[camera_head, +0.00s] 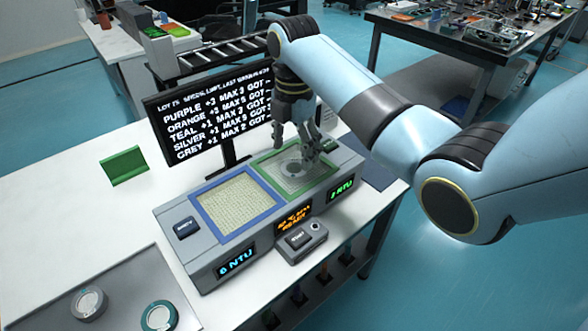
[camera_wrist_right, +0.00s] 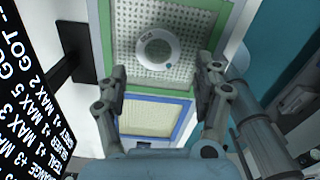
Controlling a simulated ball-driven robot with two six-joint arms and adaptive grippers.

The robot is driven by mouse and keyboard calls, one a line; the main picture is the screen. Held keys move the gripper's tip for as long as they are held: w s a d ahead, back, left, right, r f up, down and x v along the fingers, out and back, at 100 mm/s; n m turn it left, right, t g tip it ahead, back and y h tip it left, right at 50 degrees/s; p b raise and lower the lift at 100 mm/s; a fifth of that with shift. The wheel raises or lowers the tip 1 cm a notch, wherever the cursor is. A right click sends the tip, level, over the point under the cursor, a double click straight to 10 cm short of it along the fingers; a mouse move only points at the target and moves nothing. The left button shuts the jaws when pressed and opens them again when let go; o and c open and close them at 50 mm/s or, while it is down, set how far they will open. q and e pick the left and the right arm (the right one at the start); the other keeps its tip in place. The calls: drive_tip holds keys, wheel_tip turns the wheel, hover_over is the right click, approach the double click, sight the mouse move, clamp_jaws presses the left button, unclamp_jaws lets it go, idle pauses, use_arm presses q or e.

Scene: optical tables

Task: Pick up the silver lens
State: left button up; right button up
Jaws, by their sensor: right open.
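A silver-grey ring-shaped lens (camera_head: 291,168) lies on the green-framed pad (camera_head: 262,170) of the grey instrument. My right gripper (camera_head: 295,146) is above this pad, pointing down. In the right wrist view its fingers (camera_wrist_right: 166,72) are apart, with nothing between them; the lens shows beyond the tips, apart from them. Another greyish lens (camera_head: 88,303) and a teal-rimmed lens (camera_head: 158,316) lie on the tray at the lower left. My left gripper is out of view.
A blue-framed pad (camera_head: 236,204) lies beside the green one, empty. A black screen (camera_head: 212,112) with white text stands close behind the instrument. A small button box (camera_head: 300,241) is in front. A green holder (camera_head: 124,166) stands on the white table, which has free room at left.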

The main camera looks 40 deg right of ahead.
sight(295, 166)
drive_tip(key=f, duration=0.5)
drive_tip(key=shift+w+d+f+p, duration=0.2)
drive_tip(key=shift+d+f+p, duration=0.05)
drive_tip(key=shift+d+p, duration=0.05)
drive_tip(key=c, duration=1.1)
